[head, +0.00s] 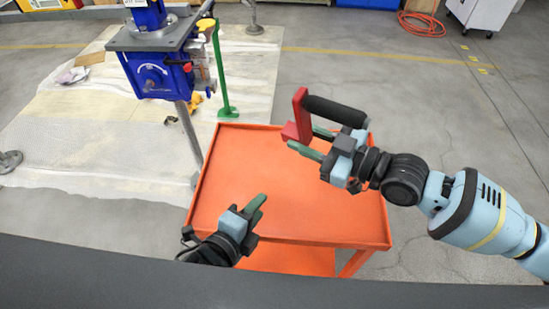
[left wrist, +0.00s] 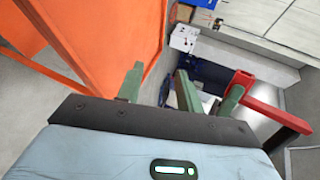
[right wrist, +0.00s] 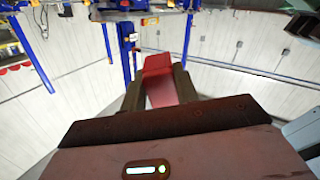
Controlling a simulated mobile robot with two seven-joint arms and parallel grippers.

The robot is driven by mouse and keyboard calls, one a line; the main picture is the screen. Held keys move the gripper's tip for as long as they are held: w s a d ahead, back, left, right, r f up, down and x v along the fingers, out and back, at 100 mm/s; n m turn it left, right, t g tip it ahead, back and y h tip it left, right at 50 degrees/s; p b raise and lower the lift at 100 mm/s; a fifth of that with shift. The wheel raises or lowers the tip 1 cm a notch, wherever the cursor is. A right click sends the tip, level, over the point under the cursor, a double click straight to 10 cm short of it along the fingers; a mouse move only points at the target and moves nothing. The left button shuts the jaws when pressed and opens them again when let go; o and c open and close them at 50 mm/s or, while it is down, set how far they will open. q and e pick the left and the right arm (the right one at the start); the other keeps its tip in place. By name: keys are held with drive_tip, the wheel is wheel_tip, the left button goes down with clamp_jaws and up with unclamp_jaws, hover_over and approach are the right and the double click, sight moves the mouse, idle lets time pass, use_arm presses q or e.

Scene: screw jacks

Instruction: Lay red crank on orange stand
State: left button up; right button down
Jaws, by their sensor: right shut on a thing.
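The red crank (head: 299,112) has a black handle grip (head: 335,110). My right gripper (head: 308,143) is shut on its red end and holds it over the far right part of the orange stand (head: 285,190). In the right wrist view the crank's red part (right wrist: 161,82) sits between the two fingers. The stand's flat top is bare. My left gripper (head: 256,207) is open and empty over the front left of the stand. In the left wrist view its fingers (left wrist: 158,85) are apart, with the orange stand (left wrist: 110,30) at the left and the red crank (left wrist: 270,108) at the right.
A blue screw jack (head: 160,70) with a grey plate stands behind the stand at the left. A green post (head: 222,75) on a foot stands beside it, close behind the stand's back edge. A pale mat (head: 90,135) covers the floor there. The floor right of the stand is clear.

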use_arm(q)
wheel_tip(320, 180, up, 8)
drive_tip(key=w+d+m+t+h, duration=0.1)
drive_tip(key=d+m, duration=0.2)
drive_tip(key=m, duration=0.4)
use_arm(e)
drive_tip(key=shift+r, duration=0.15)
use_arm(q)
drive_tip(key=m+t+h, duration=0.2)
drive_tip(key=m, duration=0.9)
approach(310, 118)
drive_tip(key=f, duration=0.1)
drive_tip(key=shift+s+a, duration=0.25)
drive_tip(key=shift+s, duration=0.05)
drive_tip(key=shift+w, duration=0.1)
drive_tip(key=x, duration=1.2)
drive_tip(key=shift+a, duration=0.2)
clamp_jaws()
